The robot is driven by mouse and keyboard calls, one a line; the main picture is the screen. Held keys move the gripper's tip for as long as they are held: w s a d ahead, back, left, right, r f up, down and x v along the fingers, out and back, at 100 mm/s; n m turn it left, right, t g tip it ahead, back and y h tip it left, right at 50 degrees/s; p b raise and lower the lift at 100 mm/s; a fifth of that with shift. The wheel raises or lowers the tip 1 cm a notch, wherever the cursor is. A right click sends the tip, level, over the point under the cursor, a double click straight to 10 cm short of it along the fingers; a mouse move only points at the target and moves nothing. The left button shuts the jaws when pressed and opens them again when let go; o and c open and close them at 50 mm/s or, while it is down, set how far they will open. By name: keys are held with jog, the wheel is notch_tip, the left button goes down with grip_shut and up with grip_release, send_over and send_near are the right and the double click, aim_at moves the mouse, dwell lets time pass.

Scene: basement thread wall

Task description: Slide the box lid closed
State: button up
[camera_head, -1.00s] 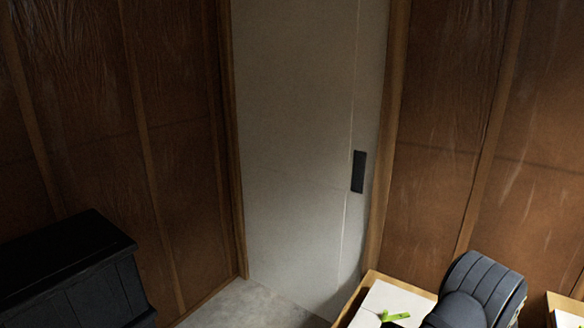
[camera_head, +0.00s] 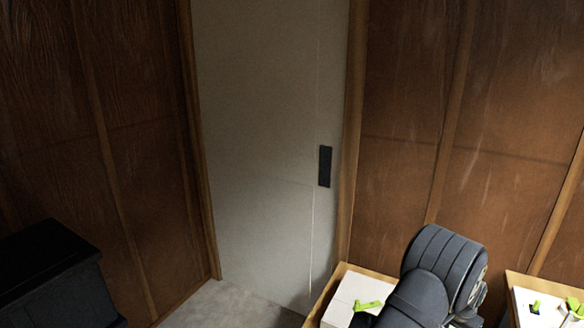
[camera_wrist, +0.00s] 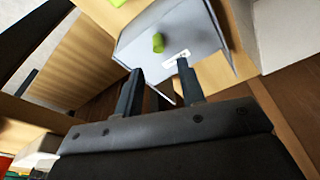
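In the wrist view, a pale grey box with a flat top (camera_wrist: 190,25) lies just beyond my gripper (camera_wrist: 160,68). A short green knob (camera_wrist: 158,43) stands on it, with a small white label nearby. My two dark fingers are apart with nothing visible between them. The fingertips are close to the box's near edge; I cannot tell whether they touch it. In the head view, white-topped pieces with green parts show at left (camera_head: 345,300) and right (camera_head: 540,312) of my arm. I cannot tell which is the box in the wrist view. My gripper is hidden there.
A wooden surface with a raised edge (camera_head: 318,308) holds the left white piece. Another wooden edge (camera_head: 545,283) is at the right. A dark chest (camera_head: 45,275) stands at the far left. A pale door (camera_head: 265,130) is set in the brown panelled wall behind.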

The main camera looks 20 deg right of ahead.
jog(key=shift+r, duration=0.25)
jog(key=v, duration=0.4)
jog(key=shift+w+d, duration=0.1)
jog(key=shift+d, duration=0.3)
jog(key=x, duration=0.3)
jog(key=a+x, duration=0.1)
jog(key=x, duration=0.2)
jog(key=a+x, duration=0.1)
jog(key=x, duration=0.2)
jog(key=shift+s+d+f, duration=0.1)
jog(key=shift+s+f, duration=0.2)
jog(key=shift+f, duration=0.25)
jog(key=shift+w+d, duration=0.15)
